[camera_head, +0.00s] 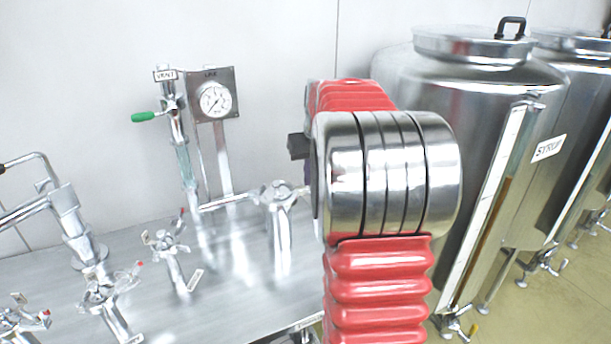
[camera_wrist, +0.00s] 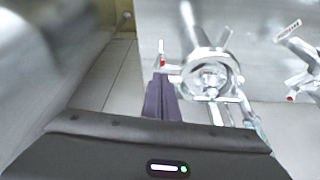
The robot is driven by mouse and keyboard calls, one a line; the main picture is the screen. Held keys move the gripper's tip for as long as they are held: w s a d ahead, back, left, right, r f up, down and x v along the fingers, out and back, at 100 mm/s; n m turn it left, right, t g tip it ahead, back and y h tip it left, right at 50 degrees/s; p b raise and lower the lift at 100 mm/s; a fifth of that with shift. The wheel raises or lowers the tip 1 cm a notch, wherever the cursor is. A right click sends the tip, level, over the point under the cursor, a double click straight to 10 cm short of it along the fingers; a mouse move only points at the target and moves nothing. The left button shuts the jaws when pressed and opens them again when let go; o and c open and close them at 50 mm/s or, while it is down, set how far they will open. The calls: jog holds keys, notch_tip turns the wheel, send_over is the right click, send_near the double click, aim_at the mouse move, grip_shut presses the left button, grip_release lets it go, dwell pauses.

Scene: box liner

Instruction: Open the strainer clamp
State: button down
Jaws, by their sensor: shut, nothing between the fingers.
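The strainer is probably the upright steel cylinder (camera_head: 280,235) beside my arm in the head view, with a pipe joining it from the left. In the wrist view, a round steel fitting with a ring around it (camera_wrist: 232,80), probably the strainer clamp, lies right of my gripper (camera_wrist: 160,88). A steel arm with a red part (camera_wrist: 163,62) sticks out to its left, close to the fingertips. My gripper's dark fingers are shut and empty. I cannot tell whether they touch the fitting. In the head view, my arm hides the gripper and part of the fitting.
A pressure gauge (camera_head: 214,101) and a green-handled vent valve (camera_head: 143,117) stand behind on the steel bench (camera_head: 235,290). Several small valves line the bench at left. Large steel tanks, one labelled SYRUP (camera_head: 455,95), stand at right.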

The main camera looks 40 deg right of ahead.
jog(key=shift+s+a+m, duration=0.4)
jog(key=shift+s+m, duration=0.1)
jog(key=shift+s, duration=0.15)
jog(key=s+a+m+g+h, duration=0.2)
jog(key=s+a+m, duration=0.4)
jog(key=a+m, duration=0.15)
jog(key=w+a+m+g, duration=0.2)
jog(key=a+m, duration=0.6)
jog(key=a, duration=0.5)
jog(key=shift+a+m+g, duration=0.15)
jog(key=shift+m+g, duration=0.2)
jog(key=shift+g, duration=0.05)
notch_tip(320, 180, up, 9)
jog(key=shift+d+r, duration=0.2)
jog(key=shift+d, duration=0.1)
dwell(0.6)
